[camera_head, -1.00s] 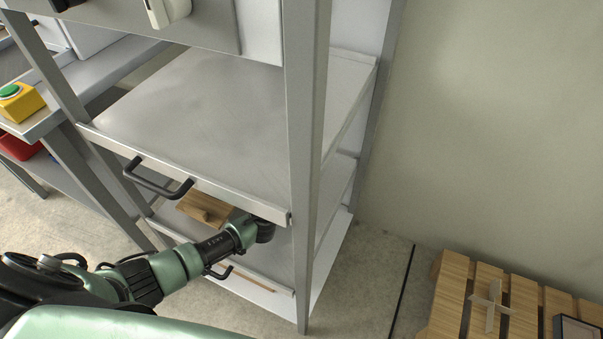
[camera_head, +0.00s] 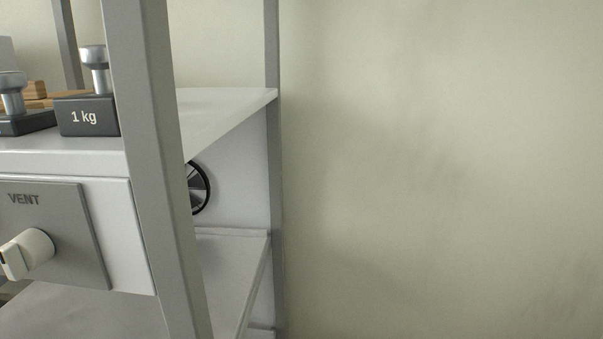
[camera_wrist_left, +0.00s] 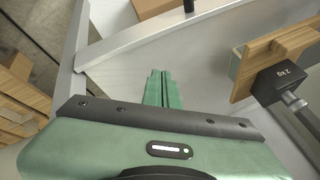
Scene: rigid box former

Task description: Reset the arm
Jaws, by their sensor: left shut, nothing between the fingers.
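My left gripper (camera_wrist_left: 162,90) shows in the left wrist view, its two green fingers pressed together with nothing between them. It is over a pale grey metal surface (camera_wrist_left: 120,72), apart from the things around it. My left arm does not show in the head view now. My right gripper is in neither view.
In the head view, a grey rack post (camera_head: 150,150) stands before a shelf with a 1 kg weight (camera_head: 88,118). Below is a VENT panel with a white knob (camera_head: 28,252). The wrist view shows a 2 kg weight (camera_wrist_left: 282,82) by a wooden board and slatted wood (camera_wrist_left: 20,100).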

